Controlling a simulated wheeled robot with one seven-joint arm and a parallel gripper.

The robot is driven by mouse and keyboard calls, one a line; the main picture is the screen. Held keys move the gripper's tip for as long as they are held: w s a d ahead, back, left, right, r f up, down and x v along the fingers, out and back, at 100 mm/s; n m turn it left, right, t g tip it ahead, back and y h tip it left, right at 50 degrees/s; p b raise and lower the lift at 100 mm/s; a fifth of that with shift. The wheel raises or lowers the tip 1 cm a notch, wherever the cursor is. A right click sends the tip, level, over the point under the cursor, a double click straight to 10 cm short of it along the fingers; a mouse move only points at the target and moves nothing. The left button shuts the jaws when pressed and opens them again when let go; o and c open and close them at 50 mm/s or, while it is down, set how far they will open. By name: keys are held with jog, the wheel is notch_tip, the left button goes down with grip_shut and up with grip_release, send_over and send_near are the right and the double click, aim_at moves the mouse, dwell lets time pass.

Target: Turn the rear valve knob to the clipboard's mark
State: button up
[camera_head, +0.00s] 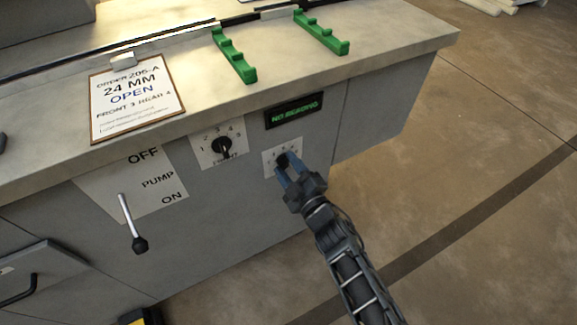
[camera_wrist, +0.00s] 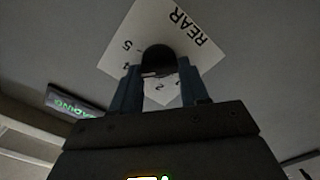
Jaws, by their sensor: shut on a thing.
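The rear valve knob (camera_head: 282,158) is a small dark knob on a white numbered plate on the washer's front panel. In the wrist view the knob (camera_wrist: 158,58) sits between my blue fingers, on a plate marked REAR. My gripper (camera_head: 288,170) is shut on it; the fingers also show in the wrist view (camera_wrist: 160,82). I cannot tell where the knob points. The clipboard (camera_head: 135,97) lies on the top and reads "ORDER 206-A, 24 MM, OPEN, FRONT 3 REAR 4".
The front knob (camera_head: 222,147) is left of the rear plate. A green "NO READING" display (camera_head: 294,110) is just above the rear plate. The pump lever (camera_head: 132,225) hangs downward at left. Green brackets (camera_head: 234,55) stand on the top. The floor at right is clear.

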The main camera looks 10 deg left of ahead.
jog(key=shift+f, duration=0.15)
jog(key=o, duration=1.1)
jog(key=shift+c, duration=0.2)
jog(key=p+v, duration=0.2)
jog(key=v, duration=0.6)
jog(key=shift+p, duration=0.35)
